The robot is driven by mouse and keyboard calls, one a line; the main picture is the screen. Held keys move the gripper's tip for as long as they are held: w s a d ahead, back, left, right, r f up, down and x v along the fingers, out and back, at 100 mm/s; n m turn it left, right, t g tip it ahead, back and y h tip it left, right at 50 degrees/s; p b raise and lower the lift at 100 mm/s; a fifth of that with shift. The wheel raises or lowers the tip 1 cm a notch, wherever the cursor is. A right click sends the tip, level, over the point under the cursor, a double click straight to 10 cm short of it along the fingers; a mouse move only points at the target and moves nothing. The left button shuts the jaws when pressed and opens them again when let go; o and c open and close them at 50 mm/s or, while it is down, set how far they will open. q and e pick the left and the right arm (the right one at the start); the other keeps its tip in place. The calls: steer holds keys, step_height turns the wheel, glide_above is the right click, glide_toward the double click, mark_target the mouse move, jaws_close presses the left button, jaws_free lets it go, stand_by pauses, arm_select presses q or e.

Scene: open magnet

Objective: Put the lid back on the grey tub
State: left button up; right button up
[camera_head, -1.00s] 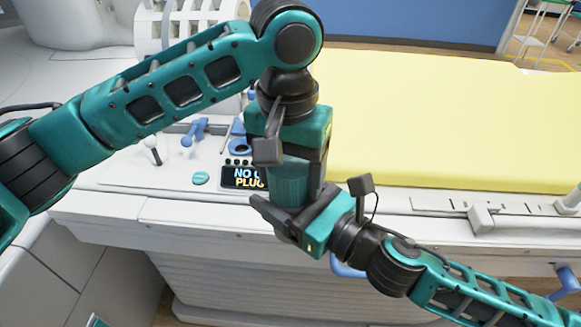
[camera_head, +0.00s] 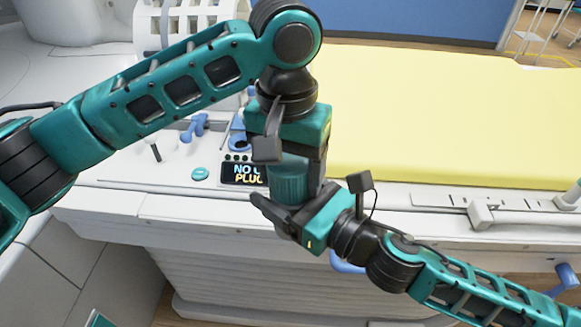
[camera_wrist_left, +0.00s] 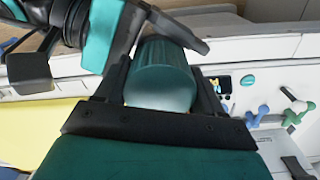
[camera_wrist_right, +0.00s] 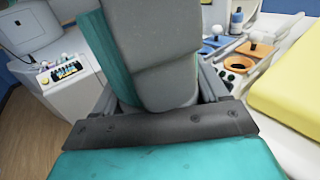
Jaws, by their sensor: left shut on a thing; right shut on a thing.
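A ribbed teal cylinder, apparently the lid (camera_head: 290,184), is between the fingers of my left gripper (camera_head: 290,172), which comes down from above and is shut on it. In the left wrist view the lid (camera_wrist_left: 160,85) shows a smooth round face and ribbed side. My right gripper (camera_head: 290,220) is shut just below, its fingers around what appears to be the grey tub. Part of the tub (camera_wrist_right: 165,92) seems to show between the fingers in the right wrist view. The grippers hide most of the tub. I cannot tell whether lid and tub touch.
A white console (camera_head: 120,182) with a display (camera_head: 243,173) and blue levers (camera_head: 194,128) lies behind and left of the grippers. A long yellow pad (camera_head: 430,120) fills the back right. A white rail fitting (camera_head: 482,213) sits along the console's front edge at right.

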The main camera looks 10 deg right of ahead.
arm_select(q)
steer(key=shift+s+a+r, duration=0.1)
steer(key=m, duration=0.6)
steer(key=shift+m, duration=0.3)
steer(key=shift+r, duration=0.1)
steer(key=o, duration=1)
steer(key=shift+r, duration=0.15)
steer(key=shift+r, duration=2.2)
steer(key=shift+c, duration=0.5)
